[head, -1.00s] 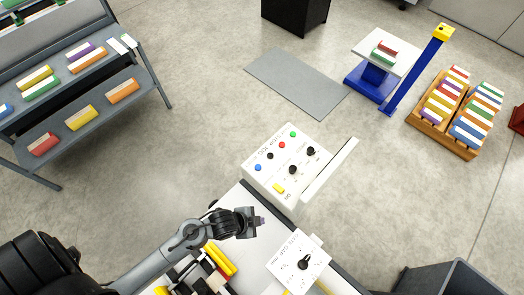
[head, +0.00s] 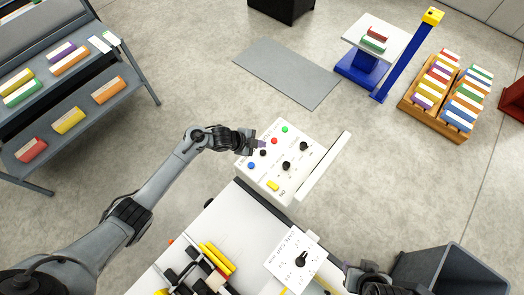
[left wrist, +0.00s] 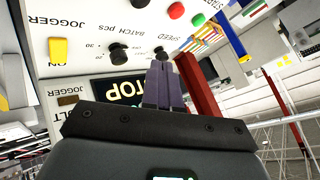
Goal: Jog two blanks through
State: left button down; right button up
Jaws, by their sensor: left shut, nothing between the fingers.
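The white control panel (head: 253,178) of the machine has blue, red and green buttons, black knobs and a yellow switch (head: 273,186). In the left wrist view the yellow switch (left wrist: 58,50) is beside the words ON and JOGGER, and a black knob (left wrist: 118,53) is near BATCH pcs. My left gripper (head: 259,143) is over the panel's far left part, near the red button (head: 274,141). Its purple fingers (left wrist: 162,66) are together and empty, close to the panel; contact cannot be told. My right gripper (head: 350,274) is partly in view at the bottom; its fingers are unclear.
A smaller white panel with a black knob (head: 301,261) stands on the machine, near yellow bars (head: 217,259). A shelf rack (head: 100,117) with coloured packs is at left. A grey bin (head: 440,262) is at lower right. Packs fill a wooden tray (head: 407,105) at right.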

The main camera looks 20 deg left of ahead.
pick_arm(q)
jog(key=shift+w+r, duration=0.8)
jog(key=shift+r, duration=0.15)
jog(key=shift+f, duration=0.1)
jog(key=b, duration=0.7)
send_over(261, 153)
notch_tip(261, 153, down, 8)
jog(key=shift+r, duration=0.1)
jog(key=shift+f+b, duration=0.4)
jog(key=shift+f, duration=0.05)
jog(key=shift+f, duration=0.15)
dwell(1.0)
jog(key=shift+f+b, duration=0.3)
